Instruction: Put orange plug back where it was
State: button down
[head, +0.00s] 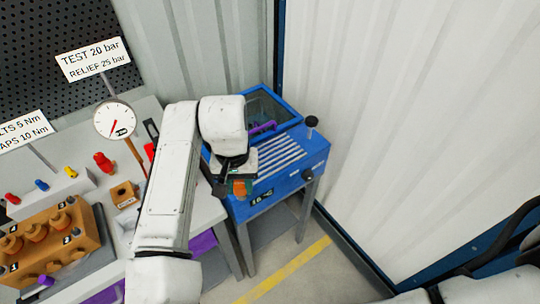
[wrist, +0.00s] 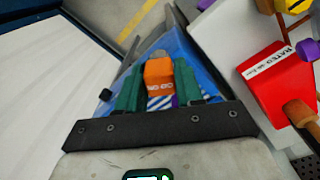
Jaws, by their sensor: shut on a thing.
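The orange plug (wrist: 159,77) is held between the green fingers of my gripper (wrist: 160,88) in the wrist view. In the head view the orange plug (head: 239,187) shows just below my gripper (head: 238,178), over the left front part of a blue machine (head: 310,155). My gripper is shut on it. Whether the plug touches the machine cannot be told. An orange-brown pump block (head: 62,243) with several numbered positions stands on the bench at the lower left.
A red plug (head: 103,161), a small wooden block (head: 124,193) and a pressure gauge (head: 114,119) stand on the grey bench. The blue machine has an open bin, a ribbed top and a black knob (head: 311,122). A corrugated wall (head: 410,110) closes the right side.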

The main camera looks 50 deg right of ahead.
jog(key=s+d+r+m, duration=0.3)
jog(key=d+r+m, duration=0.2)
jog(key=r+m, duration=0.5)
jog(key=shift+m, duration=0.6)
jog(key=w+d+f, duration=0.2)
jog(key=d+f, duration=0.1)
jog(key=w+d+f, duration=0.3)
jog(key=d, duration=0.1)
jog(key=w+d+f, duration=0.2)
jog(key=d+f, duration=0.1)
jog(key=shift+w+d+f, duration=0.2)
jog(key=shift+f, duration=0.1)
jog(key=shift+w+d+f, duration=0.2)
jog(key=shift+d+f, duration=0.15)
jog(key=shift+f, duration=0.1)
jog(key=shift+d+f+p, duration=0.1)
jog(key=shift+f+p, duration=0.35)
jog(key=shift+f, duration=1.25)
jog(key=shift+f, duration=0.15)
jog(key=c, duration=0.7)
grip_release()
jog(key=shift+c, duration=0.2)
